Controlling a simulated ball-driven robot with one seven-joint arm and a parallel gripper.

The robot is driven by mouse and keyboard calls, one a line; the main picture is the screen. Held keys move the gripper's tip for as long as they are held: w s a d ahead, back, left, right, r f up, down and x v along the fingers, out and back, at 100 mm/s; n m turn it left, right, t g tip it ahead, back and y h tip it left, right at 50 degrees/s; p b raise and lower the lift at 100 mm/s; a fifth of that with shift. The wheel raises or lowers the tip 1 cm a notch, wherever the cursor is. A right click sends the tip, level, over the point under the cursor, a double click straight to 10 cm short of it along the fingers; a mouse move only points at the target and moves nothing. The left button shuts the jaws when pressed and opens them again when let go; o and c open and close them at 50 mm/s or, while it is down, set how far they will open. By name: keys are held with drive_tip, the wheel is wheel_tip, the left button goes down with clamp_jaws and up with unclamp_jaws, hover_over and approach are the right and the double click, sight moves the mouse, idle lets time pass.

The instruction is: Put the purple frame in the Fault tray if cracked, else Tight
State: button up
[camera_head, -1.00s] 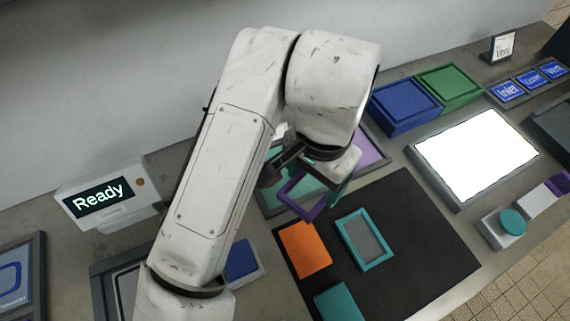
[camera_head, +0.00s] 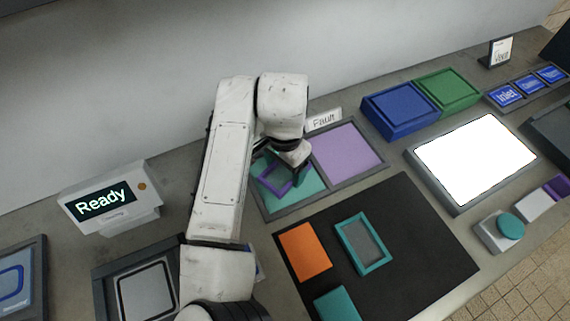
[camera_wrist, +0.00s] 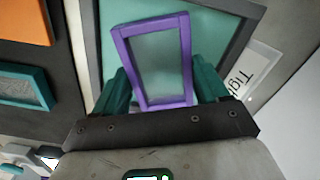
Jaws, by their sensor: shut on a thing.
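The purple frame (camera_head: 277,191) is in my gripper (camera_head: 286,170), over the teal tray (camera_head: 309,186) at the back of the table. In the wrist view the frame (camera_wrist: 186,60) stands upright between the teal fingers (camera_wrist: 163,86), with a greyish see-through pane. I see no crack in the part that shows; its lower edge is close to the gripper body. A Tight label (camera_wrist: 243,75) is beside the teal tray (camera_wrist: 226,32) in the wrist view. The purple tray (camera_head: 347,152) is just right of it, with a Fault label (camera_head: 323,121) behind it.
A black mat (camera_head: 405,225) in front holds an orange plate (camera_head: 304,251), a teal frame (camera_head: 345,232) and a teal block (camera_head: 337,304). A bright light panel (camera_head: 475,158) lies to the right. Blue (camera_head: 400,108) and green (camera_head: 447,90) boxes stand behind. A Ready display (camera_head: 105,201) is left.

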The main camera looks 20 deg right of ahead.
sight(285, 170)
drive_tip(key=shift+f, duration=0.2)
drive_tip(key=shift+f, duration=0.15)
drive_tip(key=o, duration=1.2)
drive_tip(key=shift+c, duration=0.2)
wheel_tip(285, 170, up, 12)
drive_tip(key=shift+r+b, duration=0.2)
drive_tip(key=shift+b, duration=0.2)
